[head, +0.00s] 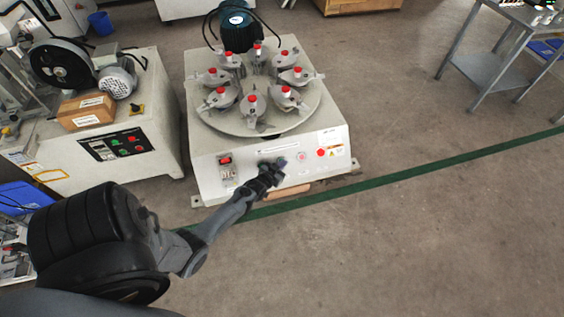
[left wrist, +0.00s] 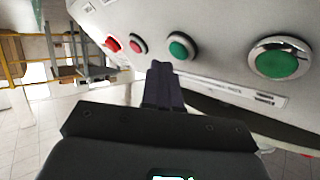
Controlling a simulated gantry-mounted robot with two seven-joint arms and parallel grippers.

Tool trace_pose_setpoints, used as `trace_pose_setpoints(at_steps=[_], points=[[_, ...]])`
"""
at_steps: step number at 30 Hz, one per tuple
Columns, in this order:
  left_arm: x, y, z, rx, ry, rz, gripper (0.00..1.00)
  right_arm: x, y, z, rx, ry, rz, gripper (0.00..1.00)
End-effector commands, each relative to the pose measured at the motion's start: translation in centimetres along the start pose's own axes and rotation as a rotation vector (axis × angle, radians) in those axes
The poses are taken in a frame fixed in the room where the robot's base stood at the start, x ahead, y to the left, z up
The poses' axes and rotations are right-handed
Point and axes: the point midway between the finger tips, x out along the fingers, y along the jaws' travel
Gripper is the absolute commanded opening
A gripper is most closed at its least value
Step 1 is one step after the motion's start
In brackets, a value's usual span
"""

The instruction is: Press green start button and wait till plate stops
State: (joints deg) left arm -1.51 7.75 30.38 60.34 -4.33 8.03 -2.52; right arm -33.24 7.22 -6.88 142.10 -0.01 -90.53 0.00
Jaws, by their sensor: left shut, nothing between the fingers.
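The testing machine (head: 225,165) stands at centre in the head view. Its round plate (head: 262,130) carries several grey holders with red tops. In the left wrist view, its panel has a smaller green button (left wrist: 181,47) and a larger metal-rimmed green button (left wrist: 279,58); I cannot tell which is the start button. My left gripper (head: 279,163) is at the front panel, its fingers shut and empty. In the wrist view, the fingertips (left wrist: 160,68) are just below and left of the smaller green button, apart from it in the picture. The gripper hides part of the panel in the head view. My right gripper is not in view.
Two red controls (left wrist: 138,46) (left wrist: 112,44) sit left of the green buttons in the wrist view. Another machine (head: 150,150) with a cardboard box (head: 86,112) stands at left. A metal table (head: 490,75) is at the right. The floor in front is clear.

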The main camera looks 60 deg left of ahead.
Motion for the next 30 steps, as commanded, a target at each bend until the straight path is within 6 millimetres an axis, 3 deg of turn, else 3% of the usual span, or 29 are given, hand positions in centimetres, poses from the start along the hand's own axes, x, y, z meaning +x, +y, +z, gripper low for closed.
trace_pose_setpoints(at_steps=[30], points=[[0.68, -0.49, 0.48, 0.0, 0.0, 0.0, 0.0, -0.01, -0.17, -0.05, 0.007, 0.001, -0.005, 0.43]])
